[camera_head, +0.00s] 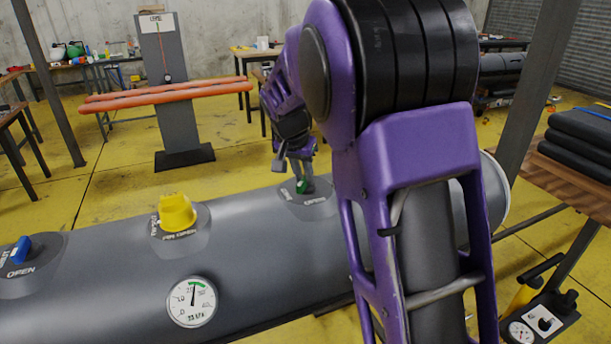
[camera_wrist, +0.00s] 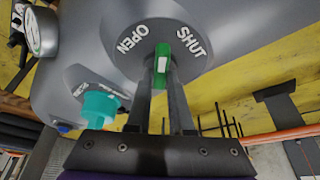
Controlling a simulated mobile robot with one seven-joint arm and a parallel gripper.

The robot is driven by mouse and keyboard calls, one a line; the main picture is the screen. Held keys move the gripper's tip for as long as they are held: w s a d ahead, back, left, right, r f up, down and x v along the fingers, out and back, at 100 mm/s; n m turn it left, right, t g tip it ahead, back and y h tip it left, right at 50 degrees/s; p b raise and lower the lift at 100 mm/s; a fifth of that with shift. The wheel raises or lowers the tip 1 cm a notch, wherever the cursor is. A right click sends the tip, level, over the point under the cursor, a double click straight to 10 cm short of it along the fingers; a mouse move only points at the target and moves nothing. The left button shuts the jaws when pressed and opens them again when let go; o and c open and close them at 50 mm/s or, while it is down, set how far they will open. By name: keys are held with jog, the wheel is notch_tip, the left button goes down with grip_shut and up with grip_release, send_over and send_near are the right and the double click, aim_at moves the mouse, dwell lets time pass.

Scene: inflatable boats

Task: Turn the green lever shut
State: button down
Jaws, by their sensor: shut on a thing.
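The green lever (camera_head: 302,186) stands on a round grey plate on top of the large grey tube (camera_head: 255,235). In the wrist view the green lever (camera_wrist: 163,58) is between the words OPEN on the left and SHUT on the right, its upper green part leaning towards SHUT. My gripper (camera_wrist: 162,75) is shut on it, with one dark finger on each side. In the head view my gripper (camera_head: 297,165) reaches down to the lever from above, partly hiding it.
A yellow knob (camera_head: 177,212) and a blue lever (camera_head: 20,250) stand further left on the tube. A round gauge (camera_head: 192,302) is on its near side. A teal-looking knob (camera_wrist: 100,105) is left of my fingers. Orange rolls (camera_head: 165,95) lie on a stand behind.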

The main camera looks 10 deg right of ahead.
jog(key=m, duration=0.1)
jog(key=m+g, duration=0.1)
jog(key=m, duration=0.1)
jog(key=m+h+p, duration=0.1)
jog(key=shift+w+a+r+m, duration=0.1)
jog(key=shift+w+a+m, duration=0.1)
jog(key=shift+a+m, duration=0.1)
jog(key=shift+w+m+g+h+p, duration=0.15)
jog(key=shift+m+g+p, duration=0.35)
jog(key=shift+m, duration=0.5)
jog(key=shift+w+m+g+h+p, duration=0.15)
jog(key=shift+m+g+p, duration=0.35)
jog(key=shift+m, duration=0.5)
jog(key=c, duration=0.8)
grip_release()
jog(key=p+v, duration=0.1)
jog(key=v, duration=1.1)
jog(key=shift+s, duration=0.2)
